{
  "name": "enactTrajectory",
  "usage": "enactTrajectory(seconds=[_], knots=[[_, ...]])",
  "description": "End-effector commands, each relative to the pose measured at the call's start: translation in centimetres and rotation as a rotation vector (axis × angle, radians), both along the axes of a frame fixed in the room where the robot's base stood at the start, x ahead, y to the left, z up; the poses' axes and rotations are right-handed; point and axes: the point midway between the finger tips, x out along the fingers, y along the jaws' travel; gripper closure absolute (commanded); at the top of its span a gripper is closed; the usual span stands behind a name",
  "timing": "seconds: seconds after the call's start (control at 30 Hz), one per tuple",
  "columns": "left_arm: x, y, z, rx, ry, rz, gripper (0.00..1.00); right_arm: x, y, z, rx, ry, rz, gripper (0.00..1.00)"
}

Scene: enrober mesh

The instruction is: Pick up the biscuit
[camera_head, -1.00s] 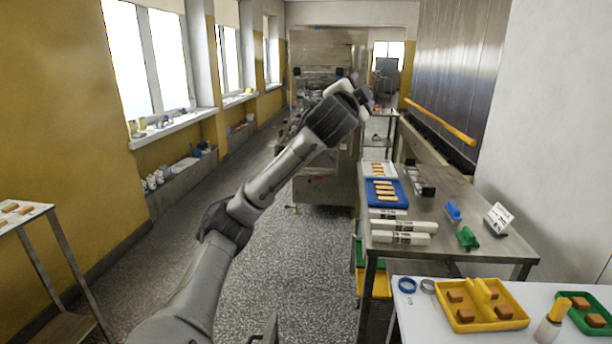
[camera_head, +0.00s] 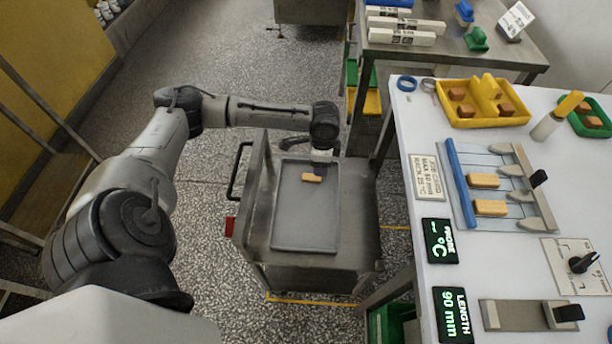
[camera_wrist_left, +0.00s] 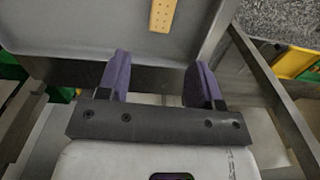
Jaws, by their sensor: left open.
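A tan, oblong biscuit (camera_head: 312,177) lies on the grey tray (camera_head: 305,225) on top of a metal trolley. It also shows at the top edge of the left wrist view (camera_wrist_left: 162,15), with small holes along it and its far end cut off. My left gripper (camera_wrist_left: 160,70) is open, with nothing between its two purple fingers. The biscuit lies ahead of the fingertips, apart from them. In the head view my left gripper (camera_head: 321,164) is over the tray's far end, close to the biscuit, its fingers hard to make out. My right gripper is not in view.
Two more biscuits (camera_head: 484,180) sit in a blue-edged fixture on the white table (camera_head: 420,110) at right. A yellow tray (camera_head: 480,118) with brown blocks stands behind them. The trolley's handle (camera_head: 240,170) is at its left. Most of the grey tray is bare.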

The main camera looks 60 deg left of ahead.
Motion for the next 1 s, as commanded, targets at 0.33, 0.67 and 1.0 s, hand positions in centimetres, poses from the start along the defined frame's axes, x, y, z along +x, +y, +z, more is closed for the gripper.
enactTrajectory(seconds=[0.33,0.67,1.0], knots=[[-0.3,-0.1,-3.5,-0.003,0.010,-0.002,0.40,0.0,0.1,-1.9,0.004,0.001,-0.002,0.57],[-0.2,-0.1,-7.5,-0.002,0.008,-0.002,0.40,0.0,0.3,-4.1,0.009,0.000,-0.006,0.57],[-0.2,-0.1,-7.6,-0.001,0.007,-0.002,0.43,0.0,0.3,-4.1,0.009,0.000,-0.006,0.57]])
